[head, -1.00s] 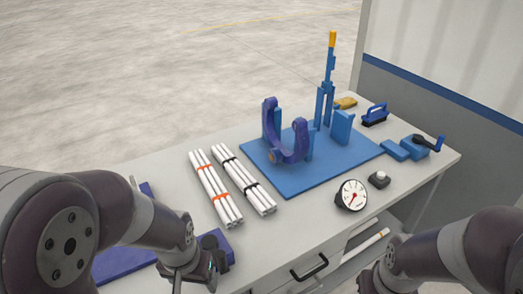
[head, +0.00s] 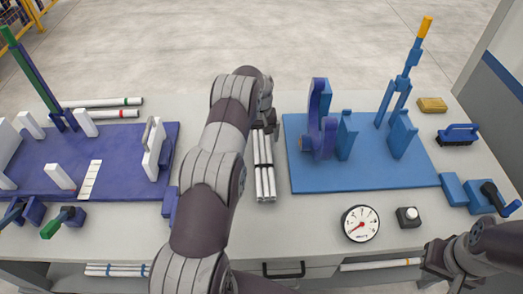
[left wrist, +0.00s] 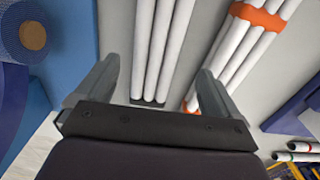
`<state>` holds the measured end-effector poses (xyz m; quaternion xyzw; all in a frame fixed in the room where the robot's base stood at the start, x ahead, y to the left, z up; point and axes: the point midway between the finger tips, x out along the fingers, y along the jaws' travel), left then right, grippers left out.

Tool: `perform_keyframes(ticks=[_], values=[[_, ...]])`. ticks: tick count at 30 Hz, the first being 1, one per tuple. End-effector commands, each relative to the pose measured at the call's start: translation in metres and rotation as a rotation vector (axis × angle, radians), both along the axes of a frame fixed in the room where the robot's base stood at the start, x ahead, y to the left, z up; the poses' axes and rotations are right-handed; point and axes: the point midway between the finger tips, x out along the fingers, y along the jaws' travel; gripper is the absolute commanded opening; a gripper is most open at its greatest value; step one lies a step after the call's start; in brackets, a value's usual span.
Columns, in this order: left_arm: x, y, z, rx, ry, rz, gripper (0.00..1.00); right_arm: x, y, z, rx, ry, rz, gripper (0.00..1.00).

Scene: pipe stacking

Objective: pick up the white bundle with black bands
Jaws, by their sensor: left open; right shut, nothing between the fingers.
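The white bundle with black bands (head: 265,181) lies on the table just left of the blue base plate, its far end partly covered by my left gripper. My left gripper (head: 266,122) is over that far end; its fingertips are hard to make out there. In the left wrist view, the open fingers of my left gripper (left wrist: 155,82) appear on either side of a white bundle (left wrist: 159,45), which is not gripped. A bundle with an orange band (left wrist: 240,48) lies close beside the right finger. My right gripper (head: 436,272) is shut and empty at the front right edge.
The blue base plate (head: 366,180) with upright blue and purple parts stands right of the bundle. A gauge (head: 360,223) and a small button box (head: 408,217) are in front of it. A purple base plate (head: 120,185) with white blocks is on the left. My left arm hides the table between.

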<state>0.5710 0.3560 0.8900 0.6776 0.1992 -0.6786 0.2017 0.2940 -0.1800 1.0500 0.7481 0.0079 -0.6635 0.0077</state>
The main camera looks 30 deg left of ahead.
Motion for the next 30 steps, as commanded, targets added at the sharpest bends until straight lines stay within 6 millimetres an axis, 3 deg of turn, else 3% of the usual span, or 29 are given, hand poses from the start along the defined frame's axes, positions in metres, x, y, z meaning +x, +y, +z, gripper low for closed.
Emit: perform_keyframes(ticks=[4, 8, 15, 16, 22, 30], values=[[-0.001, -0.004, -0.022, 0.0, 0.002, -0.002, 0.96, 0.0, 0.0, 0.019, 0.0, 0.0, 0.0, 0.0], [0.0, -0.004, -0.045, 0.0, 0.0, -0.002, 0.96, 0.0, 0.0, 0.022, 0.0, 0.0, 0.0, 0.0], [0.0, -0.004, -0.051, 0.001, -0.001, -0.002, 0.96, 0.0, 0.0, 0.021, 0.0, 0.0, 0.0, 0.0], [0.0, -0.004, -0.051, 0.001, -0.001, -0.002, 0.93, 0.0, 0.0, 0.02, 0.0, 0.0, 0.0, 0.0], [0.0, -0.004, -0.051, 0.0, -0.002, -0.002, 0.27, 0.0, 0.0, 0.02, 0.0, 0.0, 0.0, 0.0], [0.001, -0.003, -0.049, 0.001, -0.004, -0.002, 0.26, 0.0, 0.0, 0.02, 0.0, 0.0, 0.0, 0.0]])
